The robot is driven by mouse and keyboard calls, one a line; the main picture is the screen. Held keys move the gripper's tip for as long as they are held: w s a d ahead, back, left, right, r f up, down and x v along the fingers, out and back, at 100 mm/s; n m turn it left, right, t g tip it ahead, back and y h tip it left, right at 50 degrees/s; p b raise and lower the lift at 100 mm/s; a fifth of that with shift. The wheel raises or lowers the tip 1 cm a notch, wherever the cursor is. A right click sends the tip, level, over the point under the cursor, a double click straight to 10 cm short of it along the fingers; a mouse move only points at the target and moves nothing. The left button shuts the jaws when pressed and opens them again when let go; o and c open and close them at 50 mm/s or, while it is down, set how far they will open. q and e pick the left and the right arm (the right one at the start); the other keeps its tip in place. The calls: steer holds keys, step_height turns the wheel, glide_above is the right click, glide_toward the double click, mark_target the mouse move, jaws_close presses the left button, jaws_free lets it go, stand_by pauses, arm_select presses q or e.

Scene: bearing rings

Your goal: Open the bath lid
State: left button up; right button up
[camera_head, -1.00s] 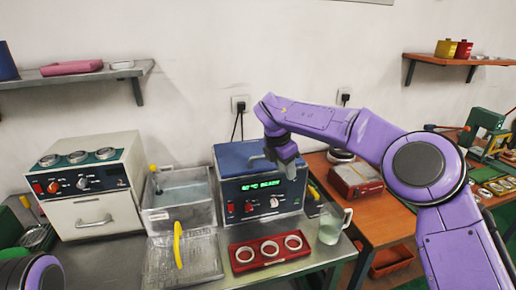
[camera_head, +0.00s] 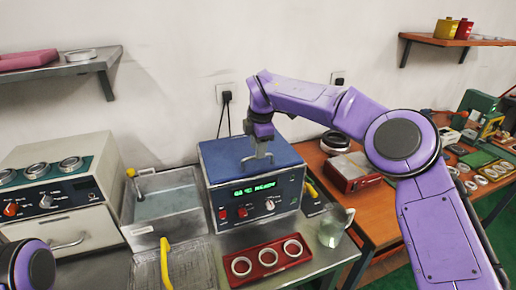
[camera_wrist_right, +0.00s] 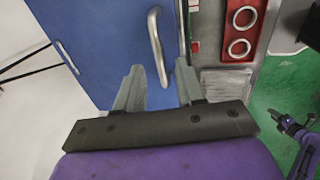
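My right gripper (camera_head: 258,160) is over the middle of the lid, pointing down. In the right wrist view my right gripper (camera_wrist_right: 158,82) is open, and the handle's near end shows between its fingertips; contact cannot be told.
An open metal tank (camera_head: 165,205) with liquid stands left of the bath. A red tray (camera_head: 266,260) with rings lies in front, with a glass jug (camera_head: 333,227) at its right. A red box (camera_head: 352,174) sits on the orange table to the right.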

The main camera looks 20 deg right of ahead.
steer(key=shift+w+f, duration=0.3)
steer(key=shift+f, duration=0.95)
steer(key=shift+s+d, duration=0.1)
jaws_close()
steer(key=shift+r, duration=0.1)
